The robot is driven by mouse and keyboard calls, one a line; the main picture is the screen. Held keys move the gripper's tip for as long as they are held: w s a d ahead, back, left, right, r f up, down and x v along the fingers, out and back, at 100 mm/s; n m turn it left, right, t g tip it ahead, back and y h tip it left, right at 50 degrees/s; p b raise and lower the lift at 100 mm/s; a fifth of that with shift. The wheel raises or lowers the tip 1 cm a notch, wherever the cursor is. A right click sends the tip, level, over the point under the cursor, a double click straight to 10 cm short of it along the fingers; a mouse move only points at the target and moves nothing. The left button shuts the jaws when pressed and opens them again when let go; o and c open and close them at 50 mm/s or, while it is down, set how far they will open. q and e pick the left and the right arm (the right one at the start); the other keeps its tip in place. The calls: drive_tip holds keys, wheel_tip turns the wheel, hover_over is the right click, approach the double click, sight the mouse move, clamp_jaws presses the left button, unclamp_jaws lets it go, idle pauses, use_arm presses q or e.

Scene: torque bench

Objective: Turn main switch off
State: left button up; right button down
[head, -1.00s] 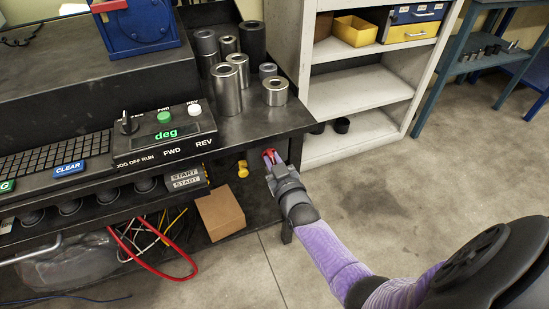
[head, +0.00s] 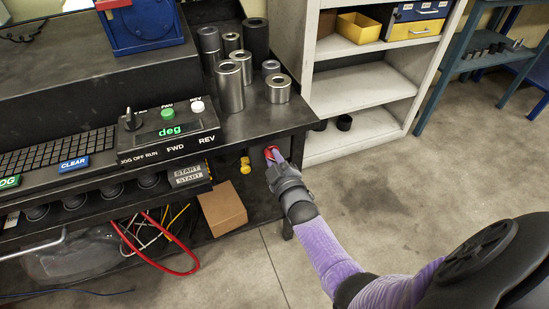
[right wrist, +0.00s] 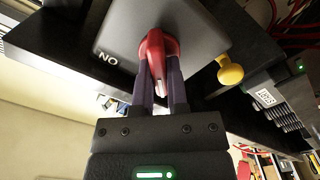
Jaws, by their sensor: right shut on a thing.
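The main switch is a red rotary handle (right wrist: 155,55) on a grey box (right wrist: 195,30) under the bench, seen in the right wrist view; the letters "NO" show on the box. In the head view the red handle (head: 272,152) is partly hidden by my gripper. My right gripper (right wrist: 162,88) is shut on the red handle, with a finger on each side of it. It also shows in the head view (head: 277,161). The handle's pale-marked end points toward the gripper palm, slightly to the right. My left gripper is not in view.
A yellow knob (head: 245,165) sits left of the switch. A cardboard box (head: 223,210) stands on the lower shelf below. The control panel (head: 170,140) and several metal cylinders (head: 230,86) are on the bench top. The floor at right is clear.

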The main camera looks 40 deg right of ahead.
drive_tip(key=shift+f, duration=0.1)
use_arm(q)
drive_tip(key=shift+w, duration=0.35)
use_arm(e)
drive_tip(key=c, duration=0.8)
unclamp_jaws()
drive_tip(key=shift+o, duration=0.8)
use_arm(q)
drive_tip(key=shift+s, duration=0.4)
